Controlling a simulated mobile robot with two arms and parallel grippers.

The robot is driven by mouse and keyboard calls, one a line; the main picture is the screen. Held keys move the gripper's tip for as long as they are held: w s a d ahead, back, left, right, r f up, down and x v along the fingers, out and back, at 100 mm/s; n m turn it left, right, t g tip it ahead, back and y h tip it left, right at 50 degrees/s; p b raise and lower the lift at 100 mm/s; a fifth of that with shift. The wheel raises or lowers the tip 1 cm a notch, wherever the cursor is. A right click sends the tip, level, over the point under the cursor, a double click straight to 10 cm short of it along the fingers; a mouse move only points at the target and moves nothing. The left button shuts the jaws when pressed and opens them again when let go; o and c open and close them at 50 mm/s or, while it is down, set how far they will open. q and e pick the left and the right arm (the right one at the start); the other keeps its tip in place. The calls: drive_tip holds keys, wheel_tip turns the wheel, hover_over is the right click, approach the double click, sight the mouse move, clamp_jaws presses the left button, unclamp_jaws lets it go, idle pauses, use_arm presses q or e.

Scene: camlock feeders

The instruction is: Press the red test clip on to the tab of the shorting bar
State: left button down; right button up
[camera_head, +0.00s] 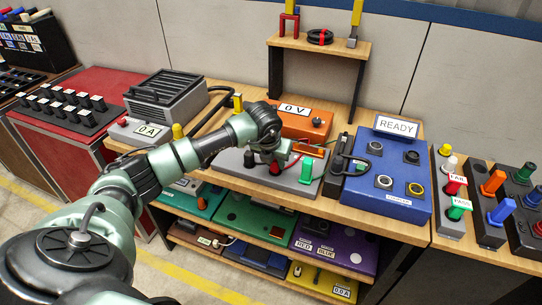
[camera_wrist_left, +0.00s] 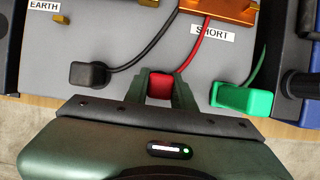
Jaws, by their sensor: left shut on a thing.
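The red test clip (camera_wrist_left: 160,86) is between the two fingers of my left gripper (camera_wrist_left: 159,88) in the wrist view, low over the grey board (camera_wrist_left: 140,22); in the head view its red part (camera_head: 275,168) shows below the gripper (camera_head: 277,158). Its red lead runs up toward a copper-coloured bar (camera_wrist_left: 218,9), beside the SHORT label (camera_wrist_left: 212,30). The clip looks apart from the bar. My right gripper is not in view.
A black clip (camera_wrist_left: 88,73) lies left of the gripper and a green clip (camera_wrist_left: 243,98) right. A brass tab (camera_wrist_left: 63,19) stands by the EARTH label (camera_wrist_left: 44,6). An orange 0 V box (camera_head: 300,122) and a blue READY box (camera_head: 388,185) stand close by.

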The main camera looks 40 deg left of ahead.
use_arm(q)
drive_tip(key=shift+s+r, duration=0.1)
drive_tip(key=shift+r, duration=0.5)
drive_tip(key=shift+f, duration=0.1)
drive_tip(key=shift+r+p, duration=0.4)
drive_tip(key=shift+p, duration=0.05)
drive_tip(key=shift+r+p, duration=1)
drive_tip(key=shift+r, duration=1.05)
